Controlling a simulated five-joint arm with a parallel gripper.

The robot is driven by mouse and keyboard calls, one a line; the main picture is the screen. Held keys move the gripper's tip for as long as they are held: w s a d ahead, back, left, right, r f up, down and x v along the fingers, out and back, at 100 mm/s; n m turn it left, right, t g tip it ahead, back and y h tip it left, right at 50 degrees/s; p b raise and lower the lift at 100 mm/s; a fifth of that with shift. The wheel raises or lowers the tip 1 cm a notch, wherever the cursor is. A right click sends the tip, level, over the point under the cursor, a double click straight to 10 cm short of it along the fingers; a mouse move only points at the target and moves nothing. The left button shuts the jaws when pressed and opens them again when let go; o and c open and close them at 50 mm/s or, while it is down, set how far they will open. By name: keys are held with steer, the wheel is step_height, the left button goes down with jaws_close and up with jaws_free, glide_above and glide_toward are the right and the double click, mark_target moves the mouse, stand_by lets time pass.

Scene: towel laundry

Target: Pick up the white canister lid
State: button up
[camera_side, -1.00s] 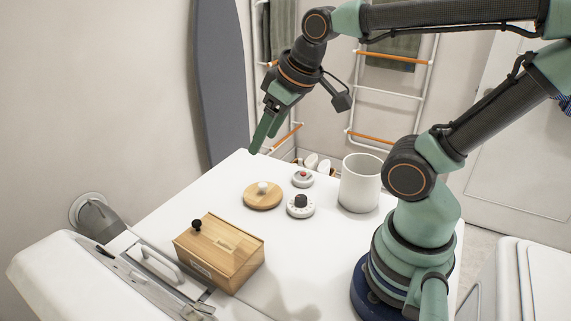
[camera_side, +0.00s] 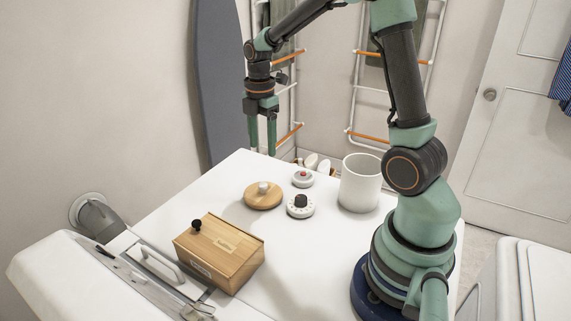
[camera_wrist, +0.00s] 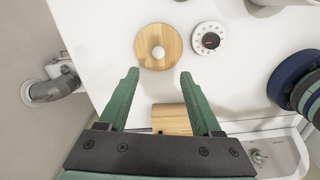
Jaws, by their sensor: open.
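The lid that looks to fit the white canister is a round light-wood disc (camera_side: 260,200) with a white knob. It lies flat on the white table, left of the open white canister (camera_side: 360,184). In the wrist view the lid (camera_wrist: 148,42) shows just beyond my fingertips, its knob roughly in line with the gap between them. My gripper (camera_side: 262,152) is open and empty, with its two green fingers pointing down above the table. It is apart from the lid; the wrist view shows the gripper (camera_wrist: 160,73) with nothing between its fingers.
A white dial with a black knob (camera_side: 300,211) sits right of the lid. A wooden box (camera_side: 225,262) stands at the front left.

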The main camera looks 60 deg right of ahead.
mark_target(263, 184)
step_height(263, 184, down, 12)
steer(key=shift+w+a+r, duration=0.1)
jaws_close()
stand_by(0.6)
stand_by(1.2)
